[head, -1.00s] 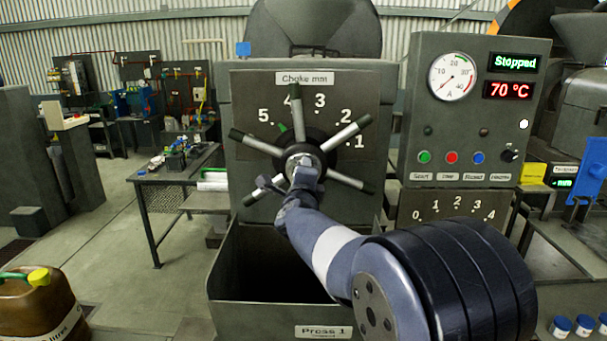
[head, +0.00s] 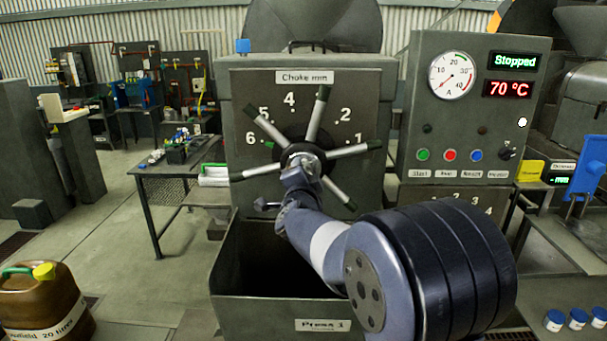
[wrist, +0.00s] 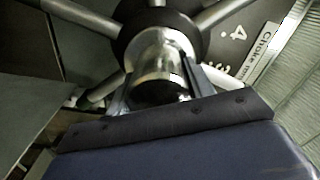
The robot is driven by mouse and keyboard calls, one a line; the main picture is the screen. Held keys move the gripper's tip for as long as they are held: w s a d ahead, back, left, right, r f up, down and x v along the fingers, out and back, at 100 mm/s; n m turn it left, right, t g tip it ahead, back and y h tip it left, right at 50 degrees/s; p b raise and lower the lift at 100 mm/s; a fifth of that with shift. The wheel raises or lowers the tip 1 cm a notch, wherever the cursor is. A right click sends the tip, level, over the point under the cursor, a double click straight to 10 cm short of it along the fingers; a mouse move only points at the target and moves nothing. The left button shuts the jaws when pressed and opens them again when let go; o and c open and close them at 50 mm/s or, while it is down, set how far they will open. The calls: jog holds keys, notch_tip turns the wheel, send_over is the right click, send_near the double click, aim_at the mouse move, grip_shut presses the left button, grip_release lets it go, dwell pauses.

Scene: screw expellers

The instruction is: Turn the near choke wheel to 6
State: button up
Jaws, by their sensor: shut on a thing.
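The near choke wheel (head: 303,158) is on the front of Press 1, with several grey dark-tipped spokes around a dark hub. Its green mark (head: 267,144) points to the 6 (head: 250,139) on the "Choke mm" dial, at the left of the wheel. One spoke stands over where the 3 is. My gripper (head: 299,173) is at the middle of the wheel. In the wrist view its two fingers sit either side of the shiny metal hub end (wrist: 160,65), shut on it. The exact finger contact is partly hidden.
An open bin (head: 325,312) labelled Press 1 lies below the wheel. A control panel (head: 465,120) stands to the right, reading Stopped and 70 °C. A brown oil can (head: 40,300) is at lower left. The floor between can and bin is clear.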

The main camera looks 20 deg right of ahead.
dwell(0.4)
jog(key=o, duration=1.4)
jog(key=b+v, duration=0.1)
jog(key=v, duration=0.9)
jog(key=shift+s+a, duration=0.15)
jog(key=shift+s, duration=0.25)
jog(key=p+x, duration=0.1)
jog(key=x, duration=1)
jog(key=shift+s, duration=0.15)
